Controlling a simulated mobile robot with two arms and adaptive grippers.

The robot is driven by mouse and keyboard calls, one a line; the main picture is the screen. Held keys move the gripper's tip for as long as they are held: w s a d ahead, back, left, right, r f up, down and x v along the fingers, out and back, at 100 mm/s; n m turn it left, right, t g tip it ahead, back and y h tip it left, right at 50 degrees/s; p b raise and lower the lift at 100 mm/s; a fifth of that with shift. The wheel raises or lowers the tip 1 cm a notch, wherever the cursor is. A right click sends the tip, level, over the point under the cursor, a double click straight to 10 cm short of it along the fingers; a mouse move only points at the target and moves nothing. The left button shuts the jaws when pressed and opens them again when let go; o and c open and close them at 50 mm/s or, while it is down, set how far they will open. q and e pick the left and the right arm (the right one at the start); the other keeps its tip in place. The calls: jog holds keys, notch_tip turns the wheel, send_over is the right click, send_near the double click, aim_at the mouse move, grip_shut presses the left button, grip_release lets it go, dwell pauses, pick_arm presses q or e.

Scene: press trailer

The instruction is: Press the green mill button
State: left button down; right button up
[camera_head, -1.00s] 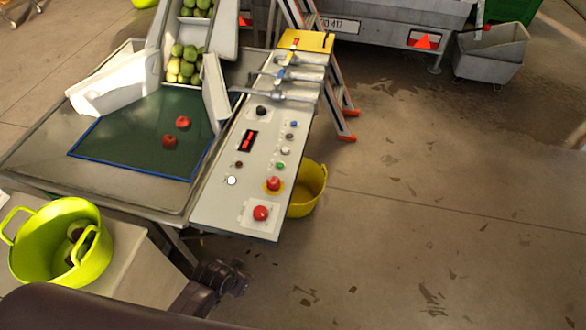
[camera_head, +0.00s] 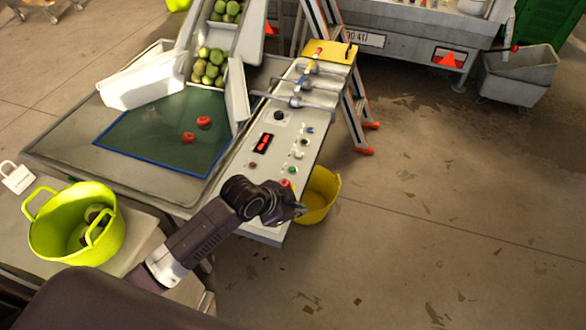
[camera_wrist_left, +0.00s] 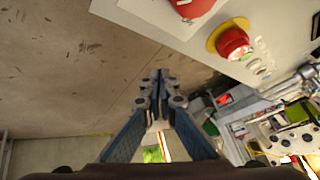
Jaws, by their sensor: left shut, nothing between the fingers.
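The green button (camera_head: 293,170) is a small round button on the grey control panel (camera_head: 232,179), just above a red mushroom button (camera_head: 286,183) in the head view. My left gripper (camera_head: 299,211) is shut and empty. In the head view it appears over the panel's lower right edge, below the green button and apart from it. In the left wrist view its fingertips (camera_wrist_left: 158,84) are together over the floor, left of the panel. There, small buttons lie beyond the red mushroom button (camera_wrist_left: 233,43) on its yellow ring; their colours are hard to tell. My right gripper is not in view.
A second red button (camera_wrist_left: 192,6) shows in the left wrist view; my left gripper hides it in the head view. Levers (camera_head: 300,101) stand at the panel's far end. A yellow bucket (camera_head: 320,195) is beside the panel. Open floor lies to the right.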

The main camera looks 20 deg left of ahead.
pick_arm(q)
jog(key=w+a+r, duration=0.1)
jog(key=w, duration=0.2)
jog(key=w+a+r+m, duration=0.1)
jog(key=w, duration=0.2)
jog(key=w+a+r+m+t, duration=0.1)
jog(key=w+r, duration=0.1)
jog(key=w, duration=0.1)
jog(key=shift+w, duration=0.1)
jog(key=w+a+r+m+t, duration=0.1)
jog(key=w+a+r, duration=0.3)
jog(key=w, duration=0.2)
jog(key=shift+w+a+r, duration=0.15)
jog(key=shift+w+r, duration=0.15)
jog(key=shift+w, duration=0.05)
jog(key=b, duration=0.7)
send_over(291, 170)
notch_tip(291, 170, down, 8)
jog(key=shift+r, duration=0.1)
jog(key=shift+f+b, duration=0.3)
jog(key=shift+f, duration=0.25)
